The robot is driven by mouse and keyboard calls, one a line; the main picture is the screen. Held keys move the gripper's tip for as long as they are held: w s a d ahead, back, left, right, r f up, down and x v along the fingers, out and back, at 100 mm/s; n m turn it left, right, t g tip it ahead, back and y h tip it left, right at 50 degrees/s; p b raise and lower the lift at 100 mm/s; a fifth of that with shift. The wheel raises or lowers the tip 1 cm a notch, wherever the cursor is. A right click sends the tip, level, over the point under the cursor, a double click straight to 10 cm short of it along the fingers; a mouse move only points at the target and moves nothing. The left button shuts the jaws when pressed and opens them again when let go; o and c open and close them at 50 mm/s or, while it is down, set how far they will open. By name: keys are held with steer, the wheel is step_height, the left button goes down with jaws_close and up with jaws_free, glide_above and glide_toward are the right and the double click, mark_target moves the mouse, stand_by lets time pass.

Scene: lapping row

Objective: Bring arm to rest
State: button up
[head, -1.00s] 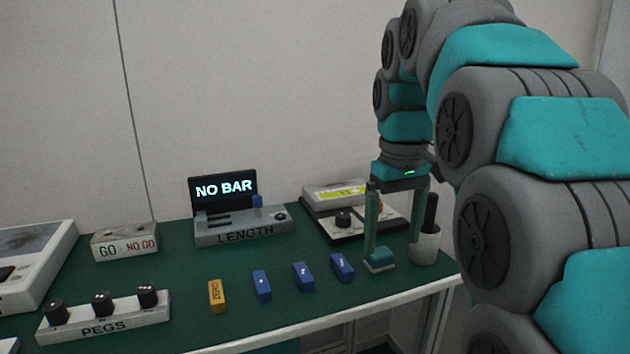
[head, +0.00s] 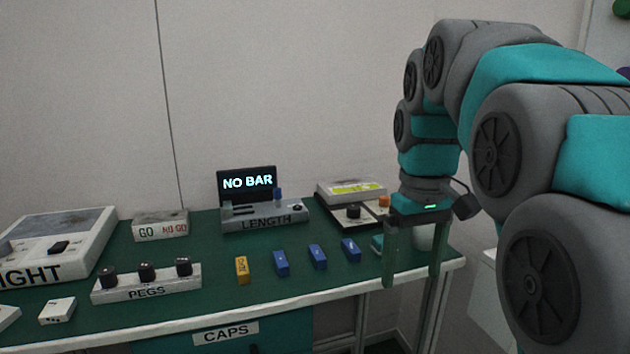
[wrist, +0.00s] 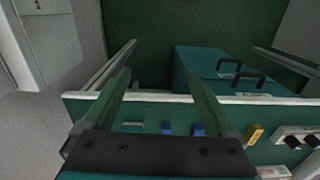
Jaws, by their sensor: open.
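My gripper (head: 411,272) hangs at the right front edge of the green bench (head: 215,295) in the head view, fingers pointing down. Its two green fingers are apart with nothing between them. In the wrist view my gripper (wrist: 158,85) is also open and empty, with the bench's pale front edge beyond it. Behind the fingers in the head view, a white cup (head: 425,238) and a small teal block (head: 377,243) are partly hidden.
Blue blocks (head: 317,257) and a yellow block (head: 242,270) lie left of my gripper. A PEGS rack (head: 147,290), a LENGTH gauge (head: 265,218) reading NO BAR and a GO/NO GO block (head: 160,226) stand farther left. Teal drawers (wrist: 225,75) sit under the bench.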

steer(key=shift+o, duration=0.3)
steer(key=s+f+m+g, duration=0.1)
steer(key=s+f+m, duration=0.2)
steer(key=s+f, duration=1.7)
steer(key=s, duration=0.4)
steer(key=shift+f+g, duration=0.3)
steer(key=w+r+n+t+b, duration=0.1)
steer(key=w+r+t, duration=0.1)
steer(key=w+r, duration=0.85)
steer(key=w+r+n+t+y+b, duration=0.1)
steer(key=w+r, duration=0.4)
steer(key=w, duration=1.1)
steer(key=w+r+n+t, duration=0.2)
steer(key=w+r, duration=0.6)
steer(key=w, duration=0.5)
steer(key=shift+d+x, duration=0.15)
steer(key=shift+x, duration=1.65)
steer(key=shift+d+x, duration=0.15)
steer(key=shift+x, duration=1.7)
steer(key=shift+s, duration=0.1)
steer(key=shift+c, duration=0.2)
jaws_close()
